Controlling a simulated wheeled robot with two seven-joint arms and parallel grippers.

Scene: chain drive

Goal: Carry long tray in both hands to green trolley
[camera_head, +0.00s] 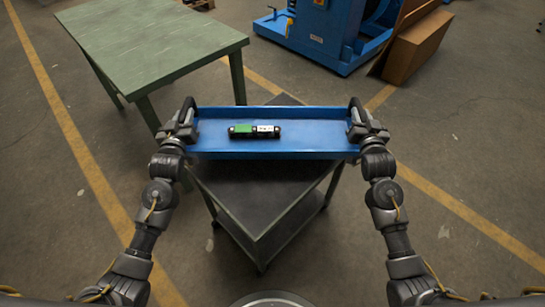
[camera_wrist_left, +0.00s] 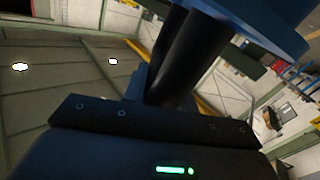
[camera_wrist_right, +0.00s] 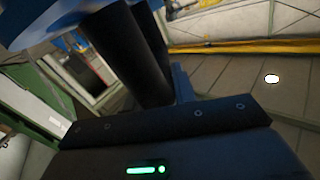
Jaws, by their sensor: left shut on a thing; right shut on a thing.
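The long blue tray (camera_head: 320,130) is held level between my two grippers in the head view. A green, white and black part (camera_head: 254,131) lies in it, left of the middle. My left gripper (camera_head: 188,112) is shut on the tray's left end. My right gripper (camera_head: 356,111) is shut on its right end. The tray's blue also shows in the left wrist view (camera_wrist_left: 262,22) and the right wrist view (camera_wrist_right: 40,42). A green-topped table (camera_head: 150,40) on green legs stands beyond the tray at upper left; I see no wheels on it.
A dark two-level stand (camera_head: 265,205) is below the tray, partly hidden by it; contact cannot be told. A blue machine (camera_head: 315,35) and a brown box (camera_head: 417,45) stand at the back right. Floor is clear at right, with yellow lines.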

